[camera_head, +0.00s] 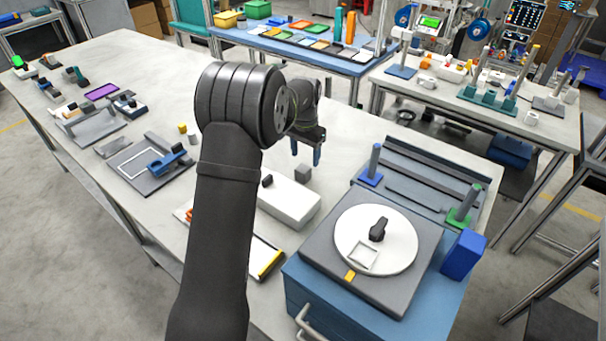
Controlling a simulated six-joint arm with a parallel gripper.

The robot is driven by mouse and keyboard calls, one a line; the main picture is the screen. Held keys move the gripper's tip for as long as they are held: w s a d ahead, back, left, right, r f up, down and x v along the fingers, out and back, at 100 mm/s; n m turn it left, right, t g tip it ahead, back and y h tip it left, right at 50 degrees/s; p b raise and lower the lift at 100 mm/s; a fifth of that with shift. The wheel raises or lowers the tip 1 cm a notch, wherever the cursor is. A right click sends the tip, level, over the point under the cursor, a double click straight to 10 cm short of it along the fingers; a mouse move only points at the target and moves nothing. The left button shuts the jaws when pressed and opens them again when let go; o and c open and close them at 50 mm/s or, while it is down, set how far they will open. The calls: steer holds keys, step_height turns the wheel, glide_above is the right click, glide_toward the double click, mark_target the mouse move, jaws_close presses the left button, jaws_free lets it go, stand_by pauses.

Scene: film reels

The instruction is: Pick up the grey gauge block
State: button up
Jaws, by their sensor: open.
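A small grey block (303,173), which looks like the gauge block, is at the back right edge of a white box (290,205). I cannot tell whether it rests on the box or on the table just behind it. My gripper (306,153) has two blue fingers pointing down, spread apart with nothing visible between them. In the picture it is just above the grey block, and I cannot tell the height gap. Another small pale grey piece (192,138) stands further left on the table, beside a yellow one (182,128).
On the right, a grey turntable unit (328,256) with a white disc (350,232) sits on a blue cabinet (296,292). Blue (374,163) and green-based (465,204) posts stand behind it. A grey plate with a blue clamp (165,162) lies left. The table's far middle is clear.

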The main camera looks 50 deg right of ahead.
mark_target(303, 168)
steer(key=f, duration=0.3)
steer(key=a+f, duration=0.1)
steer(key=f, duration=0.1)
steer(key=shift+w+f, duration=0.1)
steer(key=shift+f, duration=0.05)
steer(key=c, duration=1)
steer(key=shift+c, duration=0.5)
